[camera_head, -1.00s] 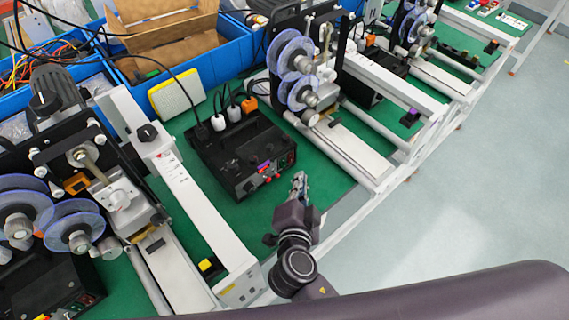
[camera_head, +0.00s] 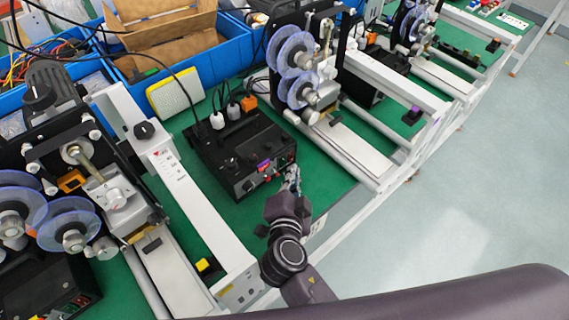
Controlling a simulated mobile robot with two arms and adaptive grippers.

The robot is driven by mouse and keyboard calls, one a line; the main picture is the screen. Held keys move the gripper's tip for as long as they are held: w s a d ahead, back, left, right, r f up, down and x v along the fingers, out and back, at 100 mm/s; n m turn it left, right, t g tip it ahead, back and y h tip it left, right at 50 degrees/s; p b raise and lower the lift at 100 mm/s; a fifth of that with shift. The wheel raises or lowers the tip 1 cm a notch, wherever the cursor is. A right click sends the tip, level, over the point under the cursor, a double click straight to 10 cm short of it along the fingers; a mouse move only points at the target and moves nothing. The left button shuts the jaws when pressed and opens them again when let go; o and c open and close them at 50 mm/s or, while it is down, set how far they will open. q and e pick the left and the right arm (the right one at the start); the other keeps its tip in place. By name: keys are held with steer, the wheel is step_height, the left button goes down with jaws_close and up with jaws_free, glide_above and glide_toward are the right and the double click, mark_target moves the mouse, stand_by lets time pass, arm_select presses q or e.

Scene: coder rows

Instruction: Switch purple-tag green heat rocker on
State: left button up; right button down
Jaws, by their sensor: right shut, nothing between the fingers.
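The black control box (camera_head: 238,150) with a purple tag (camera_head: 263,165) on its front panel stands on the green table mat in the middle. Small red and green spots show on the panel near the tag, and a green rocker (camera_head: 283,161) seems to be at its right part, too small to read its position. My right gripper (camera_head: 292,174) is shut and empty, just in front of the panel's right end. I cannot tell whether its tips touch the panel. My left gripper is not in view.
Coder machines with translucent blue reels (camera_head: 292,50) stand on both sides. A white rail (camera_head: 190,195) runs left of the box. Blue bins (camera_head: 225,55) and a yellow-edged sponge (camera_head: 172,97) lie behind.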

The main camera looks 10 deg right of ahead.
stand_by(0.8)
steer(key=shift+w+a+f+b, duration=0.15)
steer(key=shift+w+b, duration=0.1)
steer(key=shift+b, duration=0.3)
steer(key=shift+w+a, duration=0.1)
steer(key=shift+w+a+b, duration=0.15)
steer(key=shift+w+b, duration=0.1)
steer(key=shift+b, duration=0.1)
stand_by(0.6)
steer(key=shift+s+d+r, duration=0.2)
steer(key=shift+s+d, duration=0.2)
steer(key=shift+s, duration=0.25)
